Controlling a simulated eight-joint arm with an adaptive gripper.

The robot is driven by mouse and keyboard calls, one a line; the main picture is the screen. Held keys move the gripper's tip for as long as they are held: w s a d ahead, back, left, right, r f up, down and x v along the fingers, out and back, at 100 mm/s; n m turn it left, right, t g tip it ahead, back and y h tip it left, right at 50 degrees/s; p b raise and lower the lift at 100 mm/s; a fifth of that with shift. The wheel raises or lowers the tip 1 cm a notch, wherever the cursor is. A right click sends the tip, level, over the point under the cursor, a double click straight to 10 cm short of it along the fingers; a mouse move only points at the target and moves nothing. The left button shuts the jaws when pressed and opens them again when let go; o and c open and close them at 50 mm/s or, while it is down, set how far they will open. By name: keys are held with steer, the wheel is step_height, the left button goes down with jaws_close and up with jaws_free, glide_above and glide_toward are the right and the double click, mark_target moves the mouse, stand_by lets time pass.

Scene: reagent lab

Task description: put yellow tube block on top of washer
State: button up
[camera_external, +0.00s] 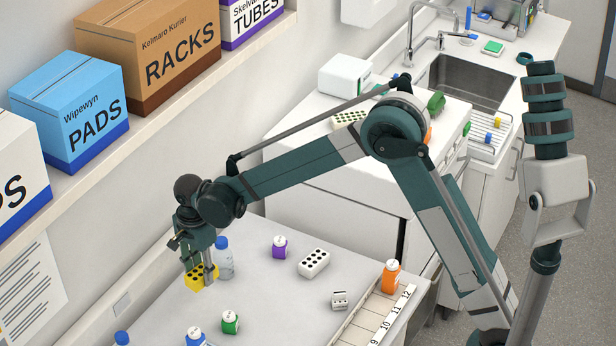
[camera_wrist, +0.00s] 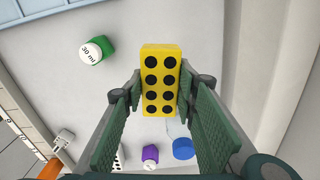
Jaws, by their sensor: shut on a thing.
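My gripper (camera_external: 198,270) is low over the left part of the white table and shut on the yellow tube block (camera_external: 194,283). In the wrist view the yellow tube block (camera_wrist: 160,80), with two rows of black holes, sits between the pads of my gripper (camera_wrist: 160,100). Whether it touches the table is unclear. No label marks the washer; a white boxy machine (camera_external: 343,76) on the counter left of the sink may be it.
A blue-capped bottle (camera_external: 225,262) stands close beside the gripper. A purple bottle (camera_external: 280,247), a white tube block (camera_external: 314,263), a green bottle (camera_external: 230,322) and an orange bottle (camera_external: 390,276) stand on the table. The shelf (camera_external: 170,115) with boxes runs along the wall.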

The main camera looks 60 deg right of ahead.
steer(key=s+d+r+n+p, duration=0.1)
steer(key=s+d+r+n, duration=0.4)
steer(key=d, duration=0.7)
steer(key=s+d+r+n+p, duration=0.1)
steer(key=s+d+r+n, duration=0.35)
steer(key=d, duration=0.65)
steer(key=s+d+r+n+p, duration=0.1)
steer(key=s+d+r+n, duration=0.4)
steer(key=d, duration=0.7)
steer(key=s+d+r+n+p, duration=0.2)
steer(key=s+d+r, duration=0.4)
steer(key=s+d, duration=0.2)
steer(key=s+d+r+n+p, duration=0.2)
steer(key=s+d+r, duration=0.3)
steer(key=s+d, duration=0.4)
steer(key=d+p, duration=0.1)
steer(key=d, duration=0.2)
steer(key=shift+s+r+n, duration=0.15)
steer(key=shift+r+n, duration=0.2)
steer(key=shift+f, duration=0.1)
steer(key=shift+f+p, duration=0.3)
steer(key=shift+f, duration=2.55)
steer(key=shift+f, duration=0.1)
steer(key=shift+f+p, duration=0.3)
steer(key=shift+f, duration=1.65)
steer(key=shift+f, duration=0.2)
